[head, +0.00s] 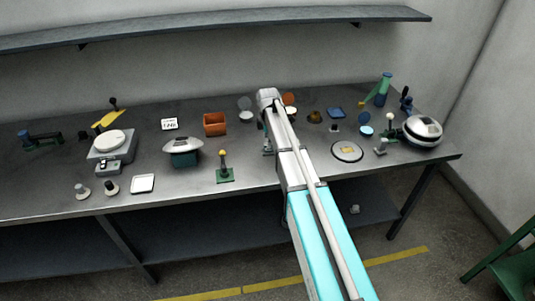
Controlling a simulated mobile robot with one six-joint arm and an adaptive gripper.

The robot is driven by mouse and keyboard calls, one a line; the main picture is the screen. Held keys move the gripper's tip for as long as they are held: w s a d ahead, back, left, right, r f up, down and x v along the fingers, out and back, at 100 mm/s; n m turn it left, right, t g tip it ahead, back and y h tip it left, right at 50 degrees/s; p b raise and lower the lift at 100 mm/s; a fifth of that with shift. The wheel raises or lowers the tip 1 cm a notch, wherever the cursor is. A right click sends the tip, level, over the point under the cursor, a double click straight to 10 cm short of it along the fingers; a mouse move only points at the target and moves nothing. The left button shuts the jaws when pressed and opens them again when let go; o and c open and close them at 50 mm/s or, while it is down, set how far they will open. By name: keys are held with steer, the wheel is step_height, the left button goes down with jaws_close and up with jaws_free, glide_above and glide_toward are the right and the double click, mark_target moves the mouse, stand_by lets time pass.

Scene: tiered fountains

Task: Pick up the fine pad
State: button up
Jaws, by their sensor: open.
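No thing on the bench is clearly marked as the fine pad, so I cannot tell which it is. My arm reaches over the middle of the bench and ends in a pale joint near the back.
The grey bench (60,195) holds a scale (110,145), an orange box (214,124), a domed device (183,148), a green-based stand (225,174) and a round silver device (423,130). A shelf (220,27) runs above.

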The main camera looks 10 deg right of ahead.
mark_target(268, 149)
steer(key=shift+f+b, duration=1.45)
steer(key=shift+f, duration=0.35)
steer(key=shift+c, duration=0.2)
jaws_close()
